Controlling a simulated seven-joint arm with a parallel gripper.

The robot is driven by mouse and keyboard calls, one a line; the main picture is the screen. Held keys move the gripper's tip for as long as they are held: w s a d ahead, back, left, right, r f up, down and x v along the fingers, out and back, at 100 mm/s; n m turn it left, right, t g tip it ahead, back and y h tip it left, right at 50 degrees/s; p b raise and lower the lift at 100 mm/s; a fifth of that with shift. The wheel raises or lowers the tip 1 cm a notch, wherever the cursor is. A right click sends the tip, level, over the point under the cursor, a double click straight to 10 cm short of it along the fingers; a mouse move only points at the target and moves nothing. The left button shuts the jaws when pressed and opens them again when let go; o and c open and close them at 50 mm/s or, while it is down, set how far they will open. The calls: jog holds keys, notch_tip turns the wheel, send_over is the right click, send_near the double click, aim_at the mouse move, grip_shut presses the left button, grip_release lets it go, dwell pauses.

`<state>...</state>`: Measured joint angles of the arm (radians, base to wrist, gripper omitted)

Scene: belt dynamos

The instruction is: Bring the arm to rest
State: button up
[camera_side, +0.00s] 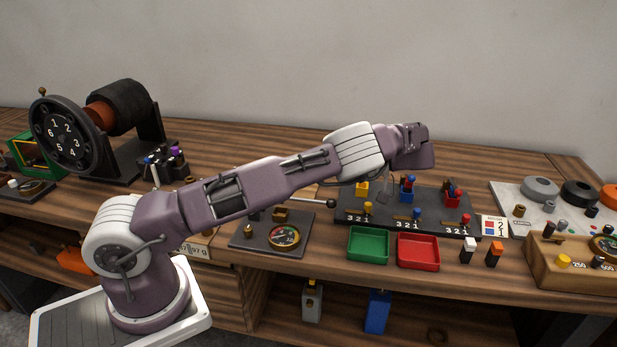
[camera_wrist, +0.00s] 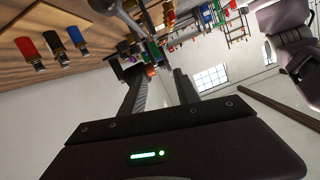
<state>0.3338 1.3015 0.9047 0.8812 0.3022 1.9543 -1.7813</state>
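My arm stretches from its white base at the lower left of the side view toward the right, well above the bench. Distant coloured items show beyond the fingers. A green light strip (camera_wrist: 148,155) glows on the gripper body. The wrist picture is strongly tilted, with wall and windows in it.
The dark board (camera_side: 340,215) carries yellow, blue and red pieces below my forearm. A green tray (camera_side: 368,259) and a red tray (camera_side: 418,267) stand before it. A numbered wheel machine (camera_side: 66,135) is at left.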

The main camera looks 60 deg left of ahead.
jog(key=s+d+r+m+t+h, duration=0.6)
jog(key=s+r+m+t+h, duration=0.35)
jog(key=m, duration=0.35)
jog(key=s+d+r+m+t, duration=0.1)
jog(key=s+d+m+t, duration=0.6)
jog(key=s+m, duration=0.5)
jog(key=d+h, duration=0.1)
jog(key=d, duration=0.1)
jog(key=shift+s+d+r+t, duration=0.15)
jog(key=shift+s+d+t, duration=0.2)
jog(key=shift+s+d, duration=0.05)
